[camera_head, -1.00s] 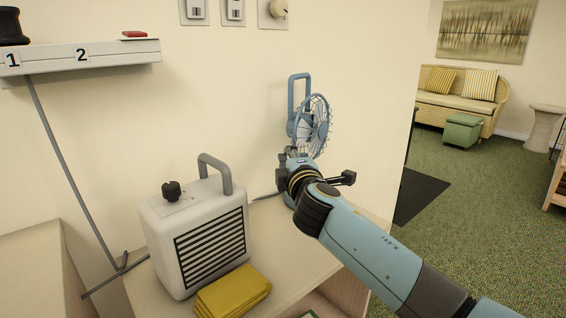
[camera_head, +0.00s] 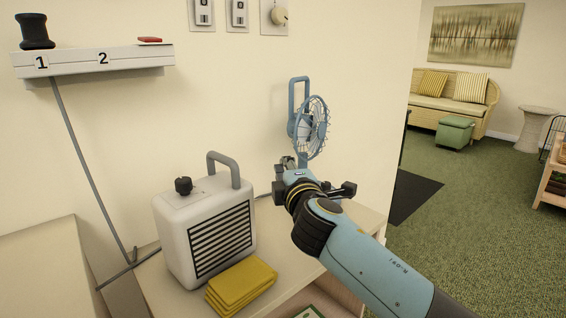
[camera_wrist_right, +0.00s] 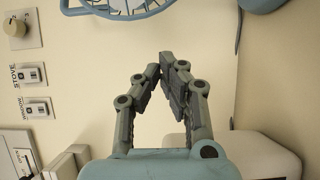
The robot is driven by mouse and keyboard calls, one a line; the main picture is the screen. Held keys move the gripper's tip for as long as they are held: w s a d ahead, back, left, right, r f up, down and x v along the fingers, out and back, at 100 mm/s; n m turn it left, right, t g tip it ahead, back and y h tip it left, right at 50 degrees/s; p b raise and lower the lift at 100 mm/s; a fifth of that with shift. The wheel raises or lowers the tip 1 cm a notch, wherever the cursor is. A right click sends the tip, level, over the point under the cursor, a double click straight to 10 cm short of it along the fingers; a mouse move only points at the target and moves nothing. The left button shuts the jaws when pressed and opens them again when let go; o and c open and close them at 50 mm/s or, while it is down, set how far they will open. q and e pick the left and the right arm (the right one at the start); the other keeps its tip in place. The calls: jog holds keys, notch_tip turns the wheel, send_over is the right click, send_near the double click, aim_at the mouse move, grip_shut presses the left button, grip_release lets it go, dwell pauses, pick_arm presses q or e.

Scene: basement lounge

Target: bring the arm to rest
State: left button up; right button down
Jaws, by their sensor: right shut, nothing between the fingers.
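My right arm comes in from the lower right in the head view, with its gripper (camera_head: 292,168) in front of the wall, just below and partly in front of a blue fan (camera_head: 311,127). In the right wrist view the fingers of the right gripper (camera_wrist_right: 166,66) meet at their tips. They are shut with nothing between them. The fan's wire cage (camera_wrist_right: 120,10) shows beyond the fingertips at the top of that view. My left gripper is not in view.
A white heater (camera_head: 205,232) and a folded yellow cloth (camera_head: 240,284) sit on the shelf top left of my arm. Wall switches (camera_head: 237,14) are above. Green carpet (camera_head: 450,215) lies open to the right.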

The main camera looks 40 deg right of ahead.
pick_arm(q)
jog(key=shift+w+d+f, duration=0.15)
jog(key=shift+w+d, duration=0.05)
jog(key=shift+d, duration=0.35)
pick_arm(e)
jog(key=v, duration=0.6)
jog(key=shift+s, duration=0.2)
